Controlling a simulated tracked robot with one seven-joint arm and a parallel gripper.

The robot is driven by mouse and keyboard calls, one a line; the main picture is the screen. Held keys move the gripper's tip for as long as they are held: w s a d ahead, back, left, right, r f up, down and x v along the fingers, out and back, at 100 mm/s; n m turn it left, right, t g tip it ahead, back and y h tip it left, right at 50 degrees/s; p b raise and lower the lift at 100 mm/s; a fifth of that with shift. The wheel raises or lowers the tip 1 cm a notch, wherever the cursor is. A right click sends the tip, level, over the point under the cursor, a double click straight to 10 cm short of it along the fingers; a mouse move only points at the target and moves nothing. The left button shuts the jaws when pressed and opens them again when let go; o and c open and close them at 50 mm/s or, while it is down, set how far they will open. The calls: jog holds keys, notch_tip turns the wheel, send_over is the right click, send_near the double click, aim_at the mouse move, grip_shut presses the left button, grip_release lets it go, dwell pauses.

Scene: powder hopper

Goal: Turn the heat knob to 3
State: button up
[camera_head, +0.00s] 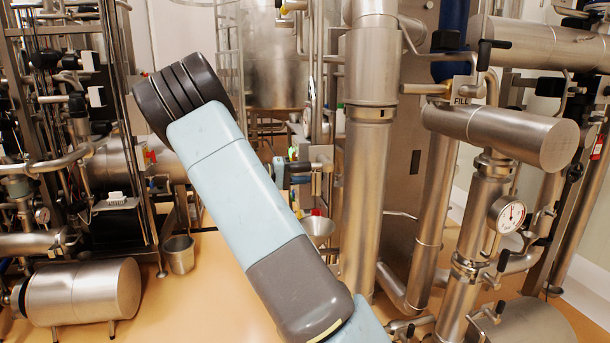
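I cannot make out a heat knob in this view. A label reading FILL (467,91) stands by a handle at the upper right. A round dial gauge (512,214) with a white face is on the right pipework. My own pale blue and dark grey arm crosses the middle of the view from upper left to lower centre and hides what is behind it. My gripper and its fingers do not show.
Steel pipework fills the right, with a thick vertical pipe (367,200) close to my arm. A steel cylinder (84,291) lies at the lower left. A small metal bucket (180,254) and a funnel (318,230) are nearby. Orange floor (200,310) is open at lower left.

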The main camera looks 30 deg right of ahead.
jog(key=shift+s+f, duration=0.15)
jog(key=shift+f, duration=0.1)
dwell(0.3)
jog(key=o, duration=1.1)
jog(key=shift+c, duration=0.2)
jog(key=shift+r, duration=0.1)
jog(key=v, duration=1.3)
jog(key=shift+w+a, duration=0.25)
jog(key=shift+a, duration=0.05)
